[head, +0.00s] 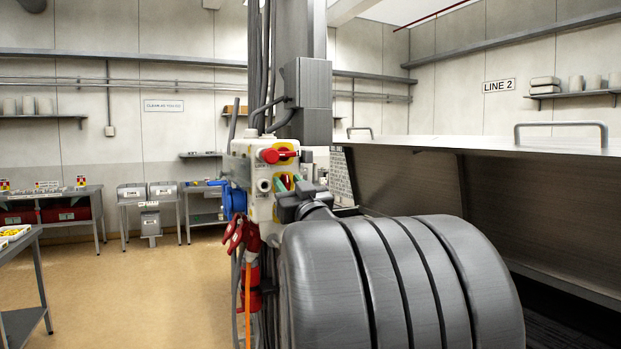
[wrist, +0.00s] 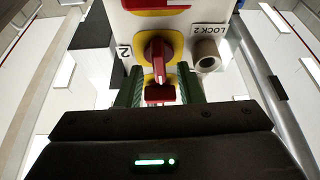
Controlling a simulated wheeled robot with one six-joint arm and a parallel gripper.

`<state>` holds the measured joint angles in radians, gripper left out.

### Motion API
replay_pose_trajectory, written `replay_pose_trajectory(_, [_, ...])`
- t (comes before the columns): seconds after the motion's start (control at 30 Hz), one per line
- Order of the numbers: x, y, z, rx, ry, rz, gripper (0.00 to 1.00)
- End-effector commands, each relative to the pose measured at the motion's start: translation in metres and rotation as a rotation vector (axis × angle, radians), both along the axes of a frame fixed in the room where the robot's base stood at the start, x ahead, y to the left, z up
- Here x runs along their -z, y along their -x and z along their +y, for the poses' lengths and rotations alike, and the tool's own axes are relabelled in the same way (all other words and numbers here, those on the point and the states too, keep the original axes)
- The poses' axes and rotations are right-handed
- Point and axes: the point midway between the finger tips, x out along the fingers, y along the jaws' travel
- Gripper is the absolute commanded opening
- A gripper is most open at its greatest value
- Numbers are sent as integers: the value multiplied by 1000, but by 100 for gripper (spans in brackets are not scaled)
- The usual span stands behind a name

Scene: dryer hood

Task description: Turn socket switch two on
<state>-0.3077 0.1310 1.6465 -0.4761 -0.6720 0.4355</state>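Socket switch two is a red rotary handle (wrist: 157,58) on a yellow plate, with a label "2" (wrist: 124,51) beside it, in the wrist view. Its handle lies lengthwise in that picture, pointing toward my gripper. My gripper (wrist: 160,85) has its green fingers on either side of the handle, with narrow gaps showing near the tips. In the head view my gripper (head: 285,184) is at the lower yellow plate of the grey-white socket box (head: 262,210) and hides most of switch two. Above it is another red switch (head: 277,155), its handle sideways.
A "LOCK 2" label (wrist: 213,29) sits over a round fitting (wrist: 207,55) beside the switch. A blue socket (head: 233,200) and red plugs (head: 236,233) stick out from the box's left side. A metal hood (head: 480,145) stands at right. Floor (head: 160,290) at left is open.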

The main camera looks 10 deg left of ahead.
Motion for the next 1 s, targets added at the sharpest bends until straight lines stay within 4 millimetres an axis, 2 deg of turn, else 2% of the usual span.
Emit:
replay_pose_trajectory(0.37, [-3, -5, 4, 0, -1, -1, 34])
replay_pose_trajectory(0.57, [-3, -5, 4, 0, -1, -1, 0])
replay_pose_trajectory(1.0, [-2, -5, 4, 0, -69, 44, 0])
